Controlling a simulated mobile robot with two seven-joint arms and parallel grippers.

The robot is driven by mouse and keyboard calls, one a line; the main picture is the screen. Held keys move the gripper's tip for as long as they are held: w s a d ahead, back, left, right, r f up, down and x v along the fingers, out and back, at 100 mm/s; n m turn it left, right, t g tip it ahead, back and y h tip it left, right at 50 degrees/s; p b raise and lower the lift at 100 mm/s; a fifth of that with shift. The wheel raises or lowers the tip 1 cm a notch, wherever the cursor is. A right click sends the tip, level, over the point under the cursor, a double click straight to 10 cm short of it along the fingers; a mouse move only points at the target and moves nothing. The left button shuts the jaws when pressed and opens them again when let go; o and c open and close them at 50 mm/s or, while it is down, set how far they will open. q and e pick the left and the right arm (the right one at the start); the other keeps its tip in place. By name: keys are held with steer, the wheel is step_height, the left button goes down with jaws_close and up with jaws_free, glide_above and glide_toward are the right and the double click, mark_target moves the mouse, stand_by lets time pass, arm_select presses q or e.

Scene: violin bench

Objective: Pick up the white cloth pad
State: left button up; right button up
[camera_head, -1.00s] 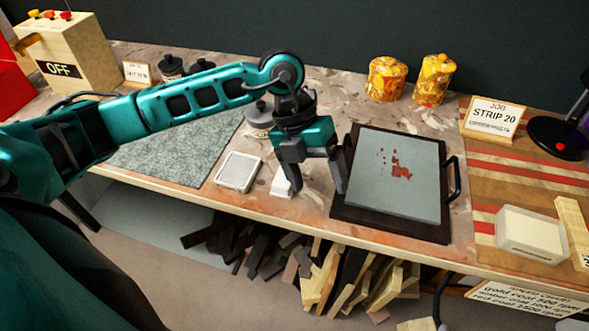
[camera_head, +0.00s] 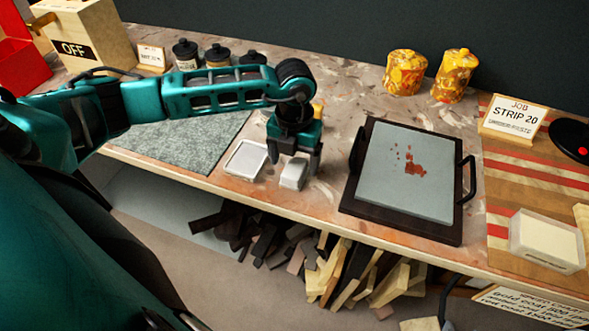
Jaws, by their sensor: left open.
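The white cloth pad (camera_head: 292,175) is a small white block near the front edge of the bench, left of the dark-framed plate. My left gripper (camera_head: 294,163) points down at it with its fingers apart. One finger is at the pad's left and the other at its right, and the pad shows between and in front of them. I cannot tell whether the fingers touch it. The pad's back part is hidden by the gripper. My right gripper is not in view.
A shallow white-rimmed tray (camera_head: 230,172) lies close left of the pad, beside a grey-green mat (camera_head: 180,145). A dark-framed plate (camera_head: 405,175) with reddish marks stands to the right. Dark-lidded jars (camera_head: 186,55) are behind. Bare bench lies between pad and plate.

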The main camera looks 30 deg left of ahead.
mark_target(295, 167)
arm_select(q)
steer(key=shift+f, duration=1.5)
steer(key=shift+c, duration=0.4)
steer(key=c, duration=1)
